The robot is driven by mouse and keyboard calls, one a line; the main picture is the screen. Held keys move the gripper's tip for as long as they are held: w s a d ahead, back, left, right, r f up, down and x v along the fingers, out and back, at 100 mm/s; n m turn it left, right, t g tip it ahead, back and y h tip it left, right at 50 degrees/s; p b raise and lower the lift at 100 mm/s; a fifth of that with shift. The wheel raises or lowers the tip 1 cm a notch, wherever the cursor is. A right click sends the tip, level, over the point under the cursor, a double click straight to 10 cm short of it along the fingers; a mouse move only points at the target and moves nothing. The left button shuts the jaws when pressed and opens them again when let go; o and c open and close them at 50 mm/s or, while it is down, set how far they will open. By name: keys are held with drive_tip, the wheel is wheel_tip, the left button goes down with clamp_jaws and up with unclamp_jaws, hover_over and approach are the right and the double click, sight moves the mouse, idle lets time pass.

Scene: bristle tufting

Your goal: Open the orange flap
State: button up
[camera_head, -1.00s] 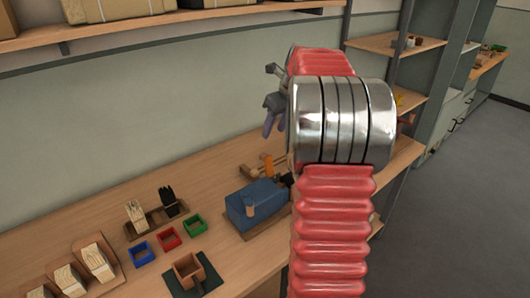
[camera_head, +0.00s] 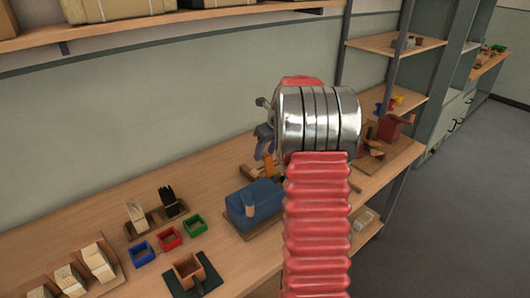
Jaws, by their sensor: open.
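A small upright orange piece (camera_head: 268,169) stands on the bench behind the blue box-shaped device (camera_head: 256,204). It may be the orange flap, but it is too small and too covered by my arm to tell whether it is open. My gripper (camera_head: 264,150) is just above this orange piece in the picture, partly hidden behind my metal wrist. Its grey-purple fingers point down and look empty. I cannot tell whether they touch the orange piece.
A red device (camera_head: 390,127) stands on the bench at the right.

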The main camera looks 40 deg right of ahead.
drive_tip(key=shift+w+f, duration=0.1)
drive_tip(key=shift+f, duration=0.1)
drive_tip(key=shift+c, duration=0.6)
clamp_jaws()
